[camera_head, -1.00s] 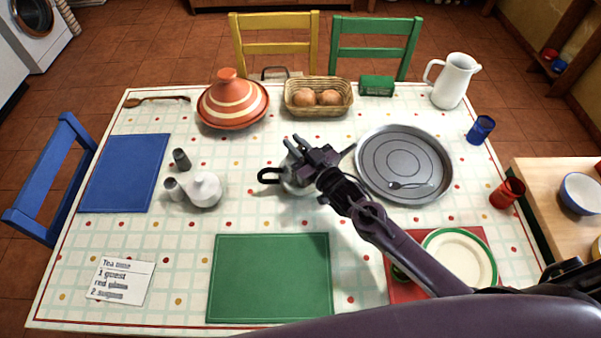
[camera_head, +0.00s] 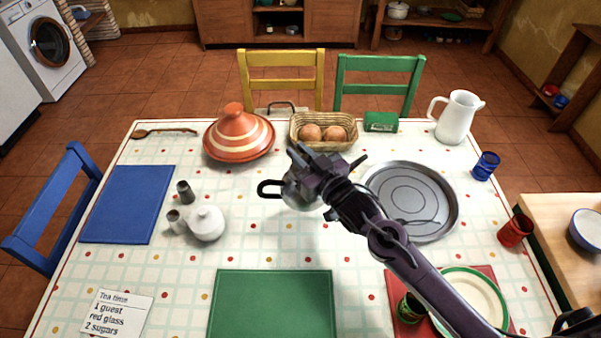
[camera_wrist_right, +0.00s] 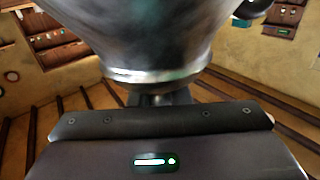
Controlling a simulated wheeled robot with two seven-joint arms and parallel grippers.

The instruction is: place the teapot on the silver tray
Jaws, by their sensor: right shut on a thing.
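The metal teapot (camera_head: 298,193) with a black handle is at the table's middle, partly hidden behind my right gripper (camera_head: 312,165). My right gripper is shut on the teapot and appears to hold it above the tablecloth. The teapot's shiny body also fills the top of the right wrist view (camera_wrist_right: 150,40), close to the gripper. The round silver tray (camera_head: 447,222) lies on the table just right of the teapot. My right forearm crosses in front of the tray's lower left side, and something thin shows on the tray there. My left gripper is out of view.
An orange tagine (camera_head: 238,138) and a bread basket (camera_head: 322,131) stand behind the teapot. A white jug (camera_head: 457,117), blue glass (camera_head: 485,166) and red glass (camera_head: 515,231) stand at the right. A white sugar bowl (camera_head: 207,223) is left, a green placemat (camera_head: 272,305) in front.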

